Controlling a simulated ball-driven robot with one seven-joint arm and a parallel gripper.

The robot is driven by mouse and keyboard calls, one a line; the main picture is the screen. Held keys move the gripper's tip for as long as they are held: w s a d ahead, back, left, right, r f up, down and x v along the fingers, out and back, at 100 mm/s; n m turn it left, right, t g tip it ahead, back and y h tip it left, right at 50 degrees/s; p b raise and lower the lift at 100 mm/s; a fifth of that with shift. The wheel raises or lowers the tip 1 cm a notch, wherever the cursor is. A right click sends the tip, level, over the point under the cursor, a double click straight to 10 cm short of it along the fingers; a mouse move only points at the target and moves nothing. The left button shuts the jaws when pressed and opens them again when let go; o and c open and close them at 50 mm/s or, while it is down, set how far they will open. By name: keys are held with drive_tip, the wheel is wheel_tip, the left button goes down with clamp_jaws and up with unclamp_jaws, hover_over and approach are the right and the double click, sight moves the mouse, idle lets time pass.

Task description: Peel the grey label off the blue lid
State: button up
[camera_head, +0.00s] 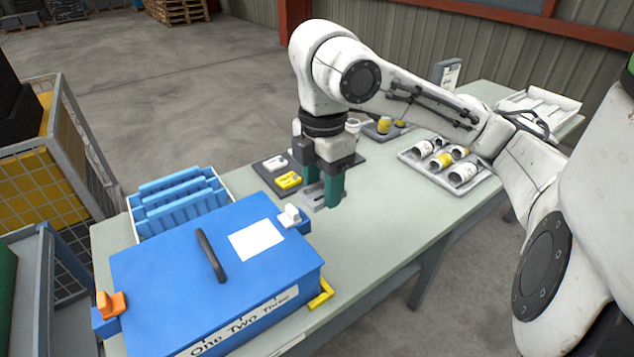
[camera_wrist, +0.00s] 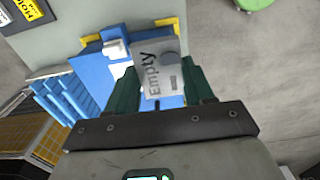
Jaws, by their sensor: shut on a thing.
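The grey label (camera_wrist: 155,68), printed "Empty", is between the green fingers of my gripper (camera_wrist: 162,90) in the wrist view. In the head view my gripper (camera_head: 324,184) is shut on the label (camera_head: 312,196), beyond the right end of the blue box and apart from the lid. The blue lid (camera_head: 175,250) is closed, with a dark handle (camera_head: 210,255) and a plain white rectangle (camera_head: 257,240) on top. Part of the lid (camera_wrist: 92,70) shows behind the label in the wrist view.
An orange latch (camera_head: 111,305) and a white latch (camera_head: 291,215) sit at the box ends. A rack of blue pieces (camera_head: 178,202) stands behind the box. A dark tray with tags (camera_head: 268,172) lies near my gripper. A tray of cans (camera_head: 445,162) is farther right.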

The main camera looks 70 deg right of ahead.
sight(322, 190)
drive_tip(key=shift+r+p, duration=1.35)
drive_tip(key=shift+r, duration=0.2)
drive_tip(key=shift+f, duration=0.1)
